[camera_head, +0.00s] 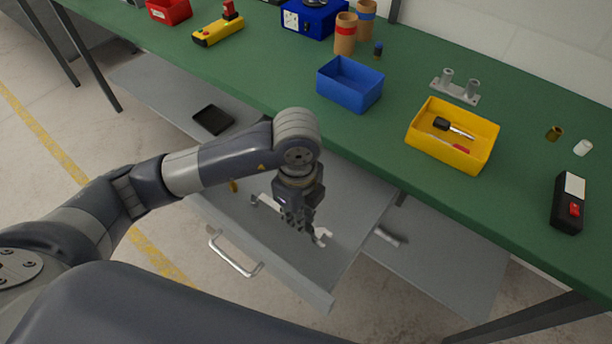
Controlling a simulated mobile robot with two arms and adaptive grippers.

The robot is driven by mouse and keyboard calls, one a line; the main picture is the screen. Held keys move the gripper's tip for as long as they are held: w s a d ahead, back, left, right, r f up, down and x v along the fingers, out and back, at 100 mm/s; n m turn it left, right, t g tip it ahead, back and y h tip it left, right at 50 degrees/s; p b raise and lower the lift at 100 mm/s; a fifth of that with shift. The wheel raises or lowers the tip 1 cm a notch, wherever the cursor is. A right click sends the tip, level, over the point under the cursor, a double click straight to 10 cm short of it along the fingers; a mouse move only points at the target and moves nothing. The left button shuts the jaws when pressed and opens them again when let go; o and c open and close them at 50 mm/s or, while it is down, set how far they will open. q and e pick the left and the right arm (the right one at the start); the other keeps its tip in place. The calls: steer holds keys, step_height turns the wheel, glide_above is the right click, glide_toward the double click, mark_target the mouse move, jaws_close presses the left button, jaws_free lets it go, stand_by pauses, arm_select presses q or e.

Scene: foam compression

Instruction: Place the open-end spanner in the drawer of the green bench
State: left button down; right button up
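The green bench (285,98) runs across the view, and its grey drawer (345,262) is pulled open at the front. My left gripper (300,225) points down into the drawer space. A light metal piece, apparently the open-end spanner (322,237), shows just right of the fingertips, with a similar pale part to their left. The fingers hide the middle, so I cannot tell whether they grip it or whether it rests on the drawer floor. My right gripper is not in view.
On the bench stand a blue bin (350,84), a yellow bin (478,150) holding small tools, a metal bracket (455,87) and a black box with a red switch (568,203). The drawer handle (234,256) faces the front. A black tray (213,120) lies on the lower shelf.

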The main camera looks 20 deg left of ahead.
arm_select(q)
steer(key=w+a, duration=0.1)
steer(key=w, duration=0.2)
steer(key=w+a+p, duration=0.1)
steer(key=w, duration=0.3)
steer(key=w+a, duration=0.1)
steer(key=w, duration=0.3)
steer(key=shift+f+p, duration=0.3)
steer(key=shift+p, duration=0.1)
steer(key=shift+w+a+f, duration=0.1)
steer(key=shift+w+a, duration=0.15)
steer(key=shift+w, duration=0.6)
steer(key=shift+w+a+f, duration=0.1)
steer(key=shift+w+f, duration=0.1)
steer(key=shift+w, duration=0.05)
step_height(320, 180, down, 3)
steer(key=shift+r+p, duration=0.2)
steer(key=shift+p, duration=0.4)
steer(key=shift+f, duration=0.25)
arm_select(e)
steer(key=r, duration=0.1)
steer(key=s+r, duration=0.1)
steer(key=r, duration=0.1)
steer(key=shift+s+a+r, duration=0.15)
arm_select(q)
steer(key=shift+f, duration=0.1)
